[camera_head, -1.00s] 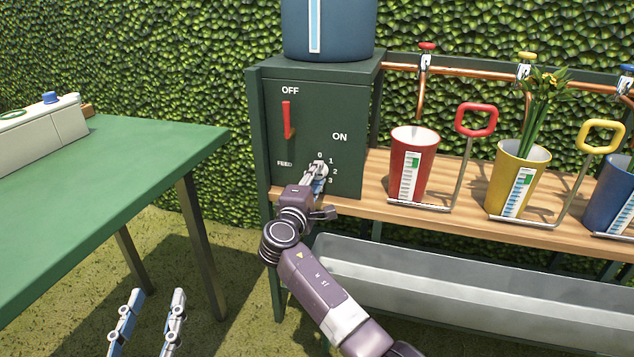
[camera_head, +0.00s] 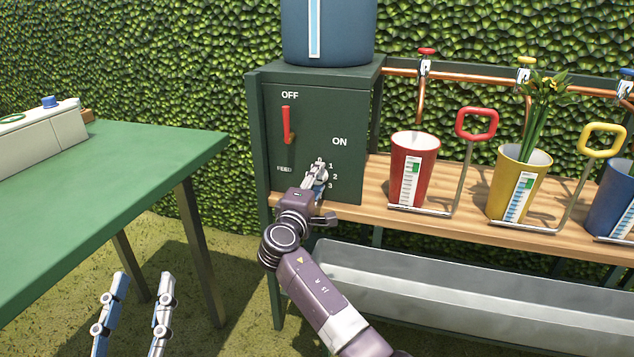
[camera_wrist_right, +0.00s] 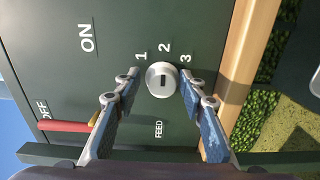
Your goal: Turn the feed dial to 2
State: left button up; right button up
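The feed dial (camera_wrist_right: 162,80) is a round silver knob with a dark slot on the dark green panel (camera_head: 353,110). My left gripper (camera_head: 141,280) is open and empty at the lower left, beside the green table.
A red lever (camera_head: 286,122) sits above the dial, near OFF. A wooden shelf (camera_head: 462,215) right of the panel holds a red cup (camera_head: 402,160), a yellow cup (camera_head: 534,158) and a blue cup (camera_head: 612,185). A grey trough (camera_head: 400,285) lies below. A green table (camera_head: 120,165) stands left.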

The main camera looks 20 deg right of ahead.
jog(key=shift+o, duration=0.3)
jog(key=shift+f, duration=0.1)
jog(key=shift+s+a, duration=0.1)
jog(key=shift+s+a+f, duration=0.1)
jog(key=shift+s+a, duration=0.05)
jog(key=shift+s, duration=0.1)
jog(key=v, duration=1.1)
